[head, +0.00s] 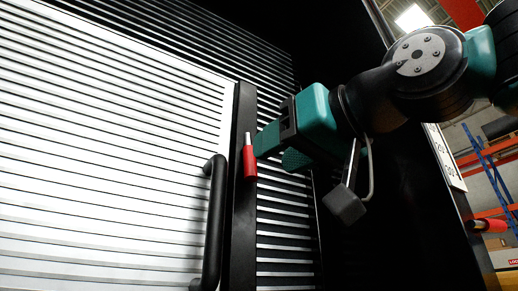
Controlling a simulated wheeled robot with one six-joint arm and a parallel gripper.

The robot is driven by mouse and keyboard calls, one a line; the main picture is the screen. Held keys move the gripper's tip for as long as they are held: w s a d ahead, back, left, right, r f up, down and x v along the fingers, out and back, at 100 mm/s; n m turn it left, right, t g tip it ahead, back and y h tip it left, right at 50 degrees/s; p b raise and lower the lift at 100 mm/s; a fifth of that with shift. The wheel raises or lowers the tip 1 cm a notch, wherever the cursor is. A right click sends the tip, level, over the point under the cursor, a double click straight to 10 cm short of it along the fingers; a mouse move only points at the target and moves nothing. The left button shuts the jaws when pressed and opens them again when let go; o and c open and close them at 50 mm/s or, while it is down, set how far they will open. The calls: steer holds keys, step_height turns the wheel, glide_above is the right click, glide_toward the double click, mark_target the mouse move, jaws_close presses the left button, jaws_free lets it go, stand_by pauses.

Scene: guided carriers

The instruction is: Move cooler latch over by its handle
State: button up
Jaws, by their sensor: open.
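A small red latch handle (250,161) with a short grey metal pin at its top stands upright on a dark vertical frame strip (242,205). A black upright bar handle (213,225) is fixed to the white slatted panel (110,150) just left of the strip. My gripper (274,152) is teal and comes in from the right. It is open, with its fingers close to the right side of the red handle. One finger overlaps or nearly meets the red handle's edge in the picture; whether they touch, I cannot tell.
A slatted strip (284,243) lies right of the frame strip, below my gripper. A dark opening or panel (405,225) lies behind my arm. Blue and orange warehouse racking (485,165) shows at the far right, with a red cylindrical thing (488,226) near the edge.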

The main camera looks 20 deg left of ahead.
mark_target(254, 164)
steer(key=shift+p+x, duration=0.95)
steer(key=shift+x, duration=1.4)
steer(key=shift+c, duration=0.2)
steer(key=shift+s, duration=0.1)
jaws_close()
